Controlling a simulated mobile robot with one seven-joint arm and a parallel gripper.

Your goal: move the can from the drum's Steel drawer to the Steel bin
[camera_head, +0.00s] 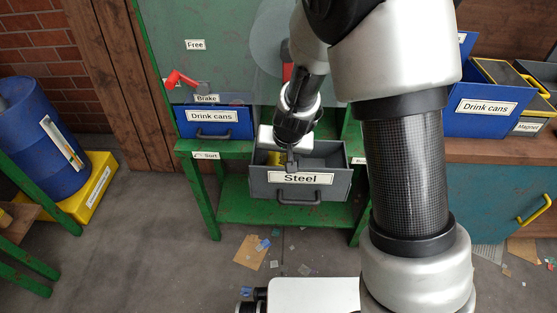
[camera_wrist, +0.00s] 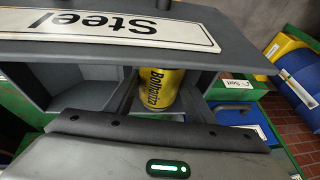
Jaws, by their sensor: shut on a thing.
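The Steel drawer (camera_head: 300,188) is pulled out of the green drum frame, grey with a white "Steel" label. My gripper (camera_head: 283,158) reaches down into its open top and is shut on the yellow can. In the wrist view the yellow can (camera_wrist: 158,88), with dark lettering, sits between my fingers, with the drawer's labelled front (camera_wrist: 100,28) across the top. No bin labelled Steel is readable.
A blue Drink cans drawer (camera_head: 213,122) and a red brake lever (camera_head: 180,78) are left of my gripper. At right, a blue Drink cans bin (camera_head: 482,108) and a Magnet bin (camera_head: 527,127) stand on a counter. A blue barrel (camera_head: 40,140) stands at far left.

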